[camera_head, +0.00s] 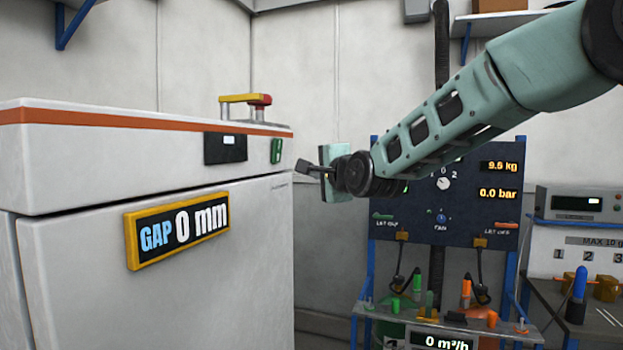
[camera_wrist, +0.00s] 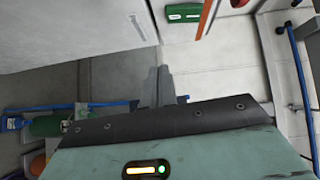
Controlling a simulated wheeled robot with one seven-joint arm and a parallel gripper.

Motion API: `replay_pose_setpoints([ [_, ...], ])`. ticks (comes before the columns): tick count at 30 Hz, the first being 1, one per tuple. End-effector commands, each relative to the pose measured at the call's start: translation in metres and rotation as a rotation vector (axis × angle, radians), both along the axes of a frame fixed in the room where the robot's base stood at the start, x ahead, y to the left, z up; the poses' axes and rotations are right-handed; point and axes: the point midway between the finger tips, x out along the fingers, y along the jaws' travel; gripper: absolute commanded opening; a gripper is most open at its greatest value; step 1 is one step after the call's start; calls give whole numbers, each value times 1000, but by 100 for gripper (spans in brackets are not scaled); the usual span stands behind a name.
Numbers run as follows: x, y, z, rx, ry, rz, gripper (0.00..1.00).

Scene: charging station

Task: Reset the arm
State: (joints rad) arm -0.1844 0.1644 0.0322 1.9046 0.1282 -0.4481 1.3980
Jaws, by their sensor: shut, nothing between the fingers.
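My arm reaches in from the upper right in the head view, and my gripper (camera_head: 305,168) is at its end. The gripper is shut and empty, pointing left, beside the right edge of the large white cabinet (camera_head: 90,285). In this view the fingertips lie close to the cabinet's upper right corner; whether they touch it I cannot tell. In the wrist view the shut fingers of my gripper (camera_wrist: 160,80) show at the middle with nothing between them, and the cabinet (camera_wrist: 60,30) fills the upper left.
The cabinet bears a "GAP 0 mm" sign (camera_head: 178,228) and a yellow-red handle (camera_head: 246,100) on top. Behind my arm stands a dark panel (camera_head: 390,225) reading 9.5 kg and 0.0 bar, above a blue-framed bench with connectors. A side table (camera_head: 600,320) with weights is at right.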

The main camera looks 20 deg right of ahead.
Motion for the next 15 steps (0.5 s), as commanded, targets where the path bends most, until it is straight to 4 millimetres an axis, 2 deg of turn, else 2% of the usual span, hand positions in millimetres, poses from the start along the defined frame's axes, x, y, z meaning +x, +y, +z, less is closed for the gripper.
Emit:
replay_pose_setpoints([
  [13,-4,-1,0,0,1,0,0],
  [15,-9,6,-8,-27,24,16,0],
])
